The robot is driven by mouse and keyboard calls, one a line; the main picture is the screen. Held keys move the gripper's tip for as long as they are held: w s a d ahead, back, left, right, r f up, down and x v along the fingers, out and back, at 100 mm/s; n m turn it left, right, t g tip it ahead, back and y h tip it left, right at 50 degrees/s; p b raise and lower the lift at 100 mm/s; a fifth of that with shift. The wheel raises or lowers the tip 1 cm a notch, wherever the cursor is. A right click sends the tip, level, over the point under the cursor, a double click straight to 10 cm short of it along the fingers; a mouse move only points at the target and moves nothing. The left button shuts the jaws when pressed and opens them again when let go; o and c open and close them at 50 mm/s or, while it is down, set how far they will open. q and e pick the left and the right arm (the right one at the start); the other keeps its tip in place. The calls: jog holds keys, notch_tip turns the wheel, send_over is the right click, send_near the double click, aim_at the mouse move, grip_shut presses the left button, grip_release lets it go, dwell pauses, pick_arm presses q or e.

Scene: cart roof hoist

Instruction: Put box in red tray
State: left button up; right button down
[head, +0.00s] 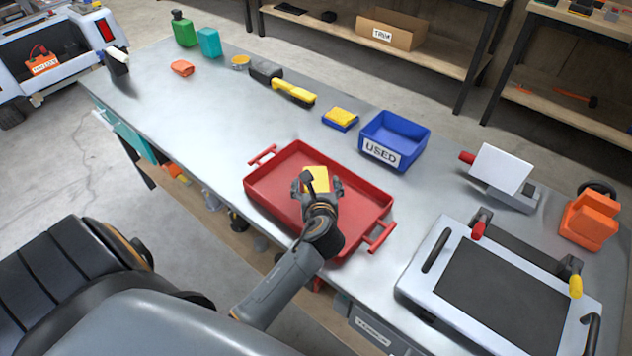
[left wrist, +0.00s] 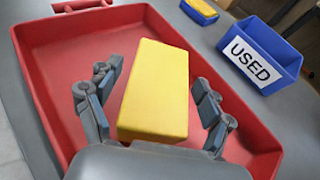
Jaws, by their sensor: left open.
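The red tray (head: 274,188) lies on the grey workbench in the head view, with a handle at each end. It also fills much of the left wrist view (left wrist: 60,62). A yellow box (head: 316,176) is inside the tray area, partly hidden by my gripper in the head view. In the left wrist view the yellow box (left wrist: 158,90) sits between the spread fingers, with a gap on both sides. I cannot tell whether it rests flat on the tray floor. My left gripper (head: 318,186) is open over the tray, its fingers astride the box. My right gripper does not show.
A blue bin (head: 398,135) marked USED stands just behind the tray. A small blue holder with a yellow block (head: 341,117) is beside it. A framed dark panel (head: 505,290) lies to the right. The bench's left part (head: 180,110) has free room.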

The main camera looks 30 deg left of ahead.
pick_arm(q)
jog(key=v, duration=1.1)
